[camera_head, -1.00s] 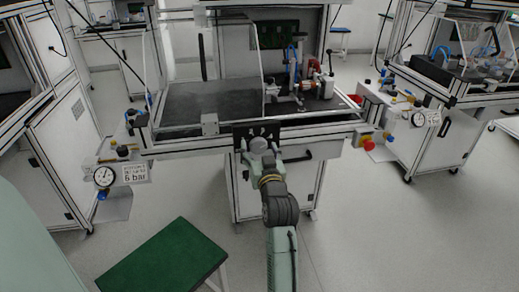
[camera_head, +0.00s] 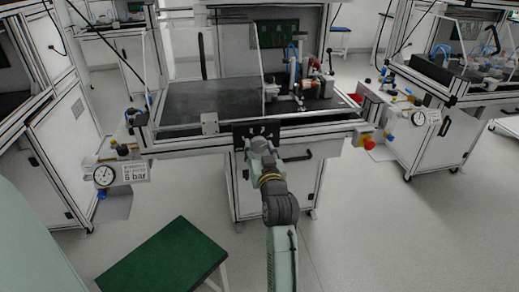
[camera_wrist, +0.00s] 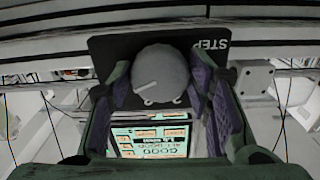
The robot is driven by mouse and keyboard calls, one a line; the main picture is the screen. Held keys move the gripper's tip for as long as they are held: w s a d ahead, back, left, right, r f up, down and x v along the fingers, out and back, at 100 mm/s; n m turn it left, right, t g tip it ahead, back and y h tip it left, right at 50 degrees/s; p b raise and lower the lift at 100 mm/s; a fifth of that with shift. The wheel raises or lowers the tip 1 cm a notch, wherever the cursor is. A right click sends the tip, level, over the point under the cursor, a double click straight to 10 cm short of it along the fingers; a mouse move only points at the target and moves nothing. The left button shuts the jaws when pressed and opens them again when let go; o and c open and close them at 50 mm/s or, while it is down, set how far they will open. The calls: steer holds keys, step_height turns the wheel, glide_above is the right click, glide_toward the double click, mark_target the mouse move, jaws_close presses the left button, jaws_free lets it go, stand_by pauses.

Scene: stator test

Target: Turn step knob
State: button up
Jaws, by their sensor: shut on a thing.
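The step knob (camera_wrist: 160,72) is a round grey knob with a pale pointer line, on a black plate (camera_wrist: 105,45) lettered STEP, which shows upside down in the wrist view. My gripper (camera_wrist: 161,80) is shut on the knob, with one purple-padded finger on each side of it. In the head view my gripper (camera_head: 259,141) is at the front edge of the middle workstation, in front of the black plate (camera_head: 241,130).
A lit screen (camera_wrist: 152,138) shows below the knob in the wrist view. The workstation has a dark work surface (camera_head: 185,100), a drawer handle (camera_head: 297,157) and a red button (camera_head: 368,143) at right. A green-topped stool (camera_head: 165,260) stands at front left.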

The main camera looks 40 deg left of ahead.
steer(key=shift+n, duration=0.3)
steer(key=n+b, duration=0.4)
steer(key=n, duration=0.1)
steer(key=shift+d+f+n, duration=0.1)
steer(key=shift+f+n, duration=0.05)
steer(key=shift+n, duration=0.15)
steer(key=n+b, duration=0.2)
steer(key=n, duration=0.1)
steer(key=shift+w+n+b, duration=0.1)
steer(key=shift+n+b, duration=0.3)
steer(key=n+b, duration=0.2)
steer(key=n, duration=0.1)
steer(key=n+b, duration=0.2)
steer(key=n, duration=0.2)
steer(key=shift+b, duration=0.4)
steer(key=n+b, duration=0.2)
steer(key=n, duration=0.1)
steer(key=shift+n, duration=0.4)
steer(key=n+b, duration=0.3)
steer(key=n, duration=0.3)
steer(key=shift+r, duration=0.2)
